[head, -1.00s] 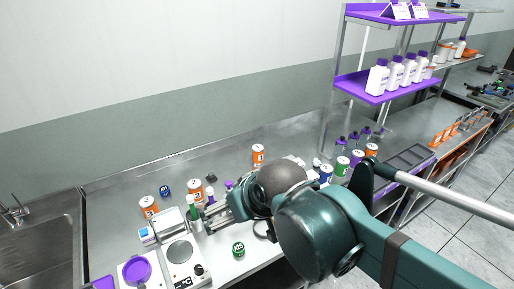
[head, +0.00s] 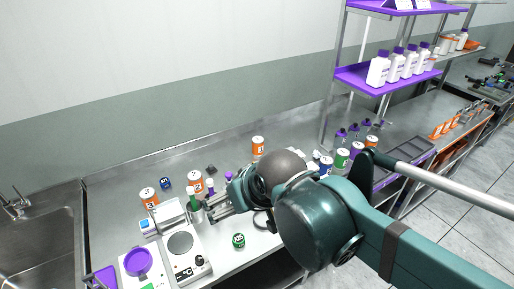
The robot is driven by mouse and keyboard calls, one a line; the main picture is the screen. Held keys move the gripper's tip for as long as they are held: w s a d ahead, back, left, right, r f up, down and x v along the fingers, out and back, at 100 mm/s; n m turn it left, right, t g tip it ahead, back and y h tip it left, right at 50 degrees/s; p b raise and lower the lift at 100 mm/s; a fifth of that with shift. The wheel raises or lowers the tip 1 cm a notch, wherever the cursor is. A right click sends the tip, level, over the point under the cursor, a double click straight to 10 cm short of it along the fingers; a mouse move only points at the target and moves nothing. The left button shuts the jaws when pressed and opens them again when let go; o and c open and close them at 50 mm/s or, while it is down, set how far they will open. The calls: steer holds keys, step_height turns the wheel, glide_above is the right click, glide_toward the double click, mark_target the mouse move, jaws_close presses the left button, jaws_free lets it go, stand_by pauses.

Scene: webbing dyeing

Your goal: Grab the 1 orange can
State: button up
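An orange and white can marked 1 (head: 258,146) stands upright at the back of the steel bench, behind my arm. An orange can that looks marked 2 (head: 195,182) stands left of my gripper, and one marked 3 (head: 149,198) stands further left. Another orange can (head: 371,142) stands at the right, by the shelf post. My gripper (head: 212,211) points left, low over the bench, close to a cup holding green- and purple-capped items. Its fingers look spread with nothing between them, apart from the can marked 1.
A hot plate (head: 181,246) and a purple dish (head: 138,262) stand at the front left. A green can (head: 239,241) is in front of my gripper. A purple shelf (head: 375,80) rises at the right. The back of the bench is mostly clear.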

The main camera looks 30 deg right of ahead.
steer(key=c, duration=1.1)
steer(key=n+g+h+b, duration=0.55)
steer(key=n+h, duration=0.45)
steer(key=n, duration=0.5)
glide_above(253, 146)
steer(key=s+a, duration=0.8)
step_height(253, 146, down, 11)
steer(key=w+d+f+n+h, duration=0.1)
steer(key=w+f, duration=0.1)
steer(key=f, duration=0.1)
steer(key=w+d+f+n+h+b, duration=0.1)
steer(key=w+f, duration=0.1)
steer(key=f, duration=0.1)
steer(key=w+d+f+g+h+b, duration=0.1)
steer(key=w+f, duration=0.1)
steer(key=f, duration=0.1)
steer(key=shift+w+d+f+n, duration=0.1)
steer(key=shift+w+f+n, duration=0.05)
steer(key=shift+w+n, duration=0.25)
steer(key=shift+w+d+f+n+h, duration=0.1)
steer(key=shift+w+f+n+h, duration=0.1)
steer(key=shift+f, duration=0.2)
steer(key=shift+w+d+f+n+h, duration=0.1)
steer(key=shift+w+f, duration=0.05)
steer(key=shift+f, duration=0.25)
